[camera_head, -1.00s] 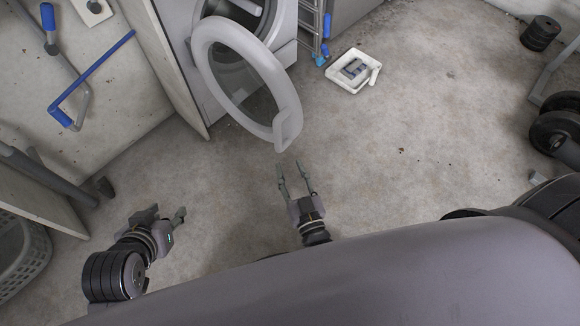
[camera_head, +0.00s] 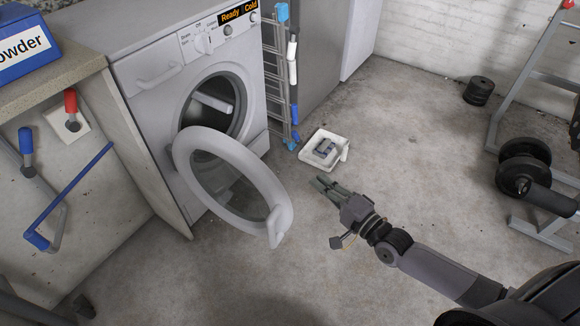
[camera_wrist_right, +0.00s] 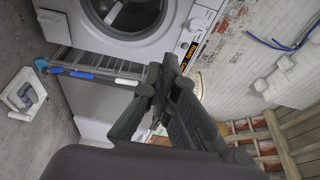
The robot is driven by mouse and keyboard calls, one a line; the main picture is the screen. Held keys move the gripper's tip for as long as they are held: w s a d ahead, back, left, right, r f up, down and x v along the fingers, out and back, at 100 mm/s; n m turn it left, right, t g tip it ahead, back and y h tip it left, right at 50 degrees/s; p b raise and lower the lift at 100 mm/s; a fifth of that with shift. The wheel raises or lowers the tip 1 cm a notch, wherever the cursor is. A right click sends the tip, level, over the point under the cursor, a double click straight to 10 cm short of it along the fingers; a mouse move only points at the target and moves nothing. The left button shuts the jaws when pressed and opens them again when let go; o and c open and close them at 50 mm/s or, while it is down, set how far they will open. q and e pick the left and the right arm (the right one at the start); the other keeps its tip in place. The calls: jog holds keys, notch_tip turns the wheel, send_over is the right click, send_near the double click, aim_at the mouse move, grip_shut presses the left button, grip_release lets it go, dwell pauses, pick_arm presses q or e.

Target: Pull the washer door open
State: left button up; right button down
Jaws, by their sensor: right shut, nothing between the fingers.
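The washer (camera_head: 158,77) is a white front-loader at the upper left of the head view. Its round door (camera_head: 281,222), with a pale ring frame and clear glass, stands wide open, swung out toward me. The drum opening (camera_head: 209,108) is exposed behind it. My right gripper (camera_head: 320,183) is shut and empty, to the right of the door and apart from it. In the right wrist view my right gripper (camera_wrist_right: 158,75) shows with its fingers together, and the washer front (camera_wrist_right: 90,40) is behind it. My left gripper is out of the head view.
A white tray (camera_head: 341,158) lies on the floor beyond my right gripper. A folding drying rack (camera_head: 280,75) leans beside the washer. A counter with a blue powder box (camera_head: 25,47) is on the left. A weight rack (camera_head: 540,190) stands on the right.

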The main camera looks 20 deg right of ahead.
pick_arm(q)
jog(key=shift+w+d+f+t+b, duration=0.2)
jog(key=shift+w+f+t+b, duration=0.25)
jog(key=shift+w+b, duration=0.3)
pick_arm(e)
jog(key=w+a, duration=0.6)
jog(key=shift+w+a+r, duration=0.15)
jog(key=shift+w+a, duration=0.1)
jog(key=shift+w, duration=0.1)
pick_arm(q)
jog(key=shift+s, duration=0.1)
